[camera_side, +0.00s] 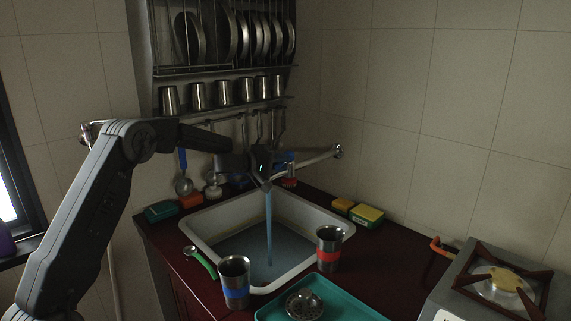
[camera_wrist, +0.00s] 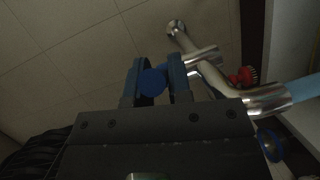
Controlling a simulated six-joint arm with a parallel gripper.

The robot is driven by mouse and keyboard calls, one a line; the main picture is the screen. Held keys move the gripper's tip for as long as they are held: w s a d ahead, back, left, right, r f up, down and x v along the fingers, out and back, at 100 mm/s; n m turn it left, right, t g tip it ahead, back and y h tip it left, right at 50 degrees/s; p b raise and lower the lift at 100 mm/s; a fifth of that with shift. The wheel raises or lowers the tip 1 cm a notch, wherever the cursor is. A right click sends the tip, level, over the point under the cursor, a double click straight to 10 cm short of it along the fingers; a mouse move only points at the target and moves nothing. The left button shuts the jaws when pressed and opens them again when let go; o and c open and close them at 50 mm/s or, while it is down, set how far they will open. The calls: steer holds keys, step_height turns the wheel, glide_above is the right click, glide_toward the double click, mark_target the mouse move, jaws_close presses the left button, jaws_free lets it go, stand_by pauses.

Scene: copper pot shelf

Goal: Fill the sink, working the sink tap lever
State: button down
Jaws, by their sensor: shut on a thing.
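The sink (camera_side: 329,213) is a light basin set in the dark red counter. Bluish water (camera_side: 240,246) lies in it, below the rim. A blue water stream (camera_side: 269,222) falls from the tap (camera_side: 318,157), a metal pipe fixed to the right wall. It also shows in the wrist view, with its spout (camera_wrist: 268,98) at the right. My gripper (camera_side: 262,160) is at the tap above the sink. In the wrist view my gripper (camera_wrist: 160,78) is shut on the tap lever, whose blue round part (camera_wrist: 154,82) shows between the fingers. My gripper partly hides the lever in the side view.
Two steel cups, one blue-banded (camera_side: 235,282) and one red-banded (camera_side: 329,249), stand at the sink's front edge. A green-handled tool (camera_side: 199,261) lies at its left. A teal tray (camera_side: 340,302) is in front. Sponges (camera_side: 366,215) lie behind. A gas stove (camera_side: 490,290) stands right.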

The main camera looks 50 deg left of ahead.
steer(key=shift+s+a+m+g+h, duration=0.1)
steer(key=shift+a+m+g+h, duration=0.25)
steer(key=shift+m+h, duration=0.3)
steer(key=shift+s+a+m+g+h, duration=0.1)
steer(key=shift+a+m+g+h, duration=0.15)
steer(key=shift+m+g+h, duration=0.4)
steer(key=shift+s+a+m+g+h, duration=0.1)
steer(key=shift+a+m+h, duration=0.25)
steer(key=shift+h, duration=0.55)
steer(key=c, duration=1.1)
jaws_free()
steer(key=shift+o, duration=0.2)
steer(key=v, duration=1.3)
steer(key=shift+s+a, duration=0.25)
steer(key=shift+s, duration=0.05)
